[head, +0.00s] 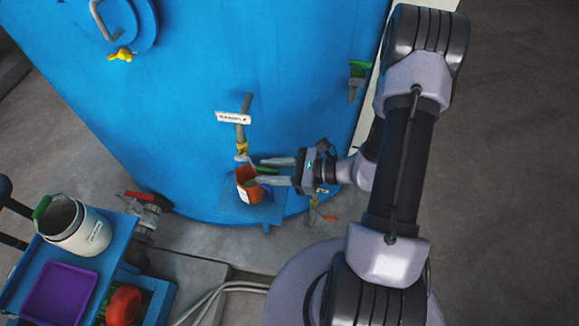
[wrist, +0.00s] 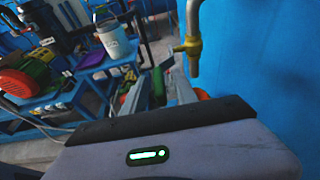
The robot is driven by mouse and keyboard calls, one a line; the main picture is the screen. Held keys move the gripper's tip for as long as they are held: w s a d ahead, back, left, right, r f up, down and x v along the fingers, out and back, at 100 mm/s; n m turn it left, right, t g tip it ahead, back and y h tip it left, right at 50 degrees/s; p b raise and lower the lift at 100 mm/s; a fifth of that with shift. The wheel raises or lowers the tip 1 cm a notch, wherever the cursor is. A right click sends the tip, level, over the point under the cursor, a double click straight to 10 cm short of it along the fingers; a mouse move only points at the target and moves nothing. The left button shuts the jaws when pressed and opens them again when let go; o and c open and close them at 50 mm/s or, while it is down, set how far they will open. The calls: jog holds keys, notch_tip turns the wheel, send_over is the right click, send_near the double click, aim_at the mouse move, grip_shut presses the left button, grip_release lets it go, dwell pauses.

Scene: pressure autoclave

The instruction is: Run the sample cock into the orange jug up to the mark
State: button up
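The orange jug (head: 246,190) stands on a small blue shelf (head: 266,212) against the blue vessel, below the sample cock (head: 242,148). The cock has a yellow body and a grey pipe; it also shows in the wrist view (wrist: 189,46). My gripper (head: 256,170) comes in from the right at the jug's top. Its fingers are spread, with the jug's green handle between them and gaps beside it. In the wrist view the jug (wrist: 203,94) is mostly hidden behind a finger. The mark and the liquid level cannot be made out.
A white plate (head: 233,117) is on the pipe above the cock. A blue trolley at the lower left holds a white jug (head: 82,228) and a purple tray (head: 58,294). A red-handled valve (head: 148,205) juts out left. A small orange-handled valve (head: 328,218) is low right.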

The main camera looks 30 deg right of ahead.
jog(key=p+v, duration=0.2)
jog(key=v, duration=1.5)
jog(key=shift+s+d+p, duration=0.15)
jog(key=shift+d+p, duration=0.1)
jog(key=shift+p, duration=0.1)
